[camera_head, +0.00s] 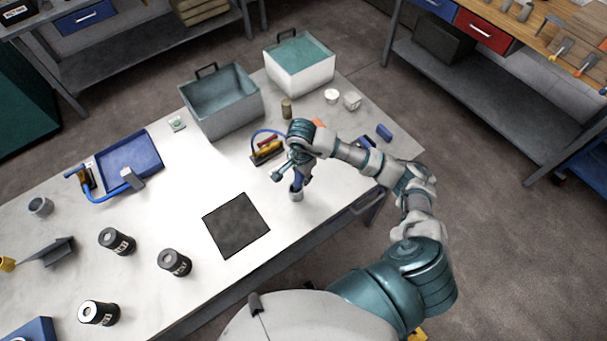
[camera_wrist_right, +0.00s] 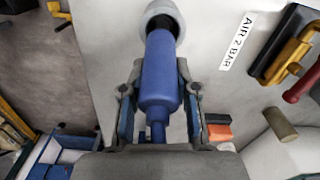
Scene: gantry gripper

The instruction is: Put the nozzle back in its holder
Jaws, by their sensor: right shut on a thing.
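My right gripper (camera_head: 299,178) is over the right part of the white table, pointing down. In the right wrist view my right gripper (camera_wrist_right: 158,108) is shut on the blue nozzle (camera_wrist_right: 158,72), with a finger on each side. The nozzle also shows as a small blue piece (camera_head: 297,183) below the gripper in the head view. The nozzle's far end overlaps the dark mouth of a round grey holder (camera_wrist_right: 160,10). The holder (camera_head: 296,196) stands on the table under the nozzle. How deep the tip sits in it I cannot tell. My left gripper is not in view.
A yellow-and-black tool with a red handle (camera_head: 267,153) lies close to the gripper. A dark square mat (camera_head: 236,226), a grey bin (camera_head: 222,112), a white bin (camera_head: 303,72) and a blue tray (camera_head: 128,160) are on the table. Several black canisters stand at the left.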

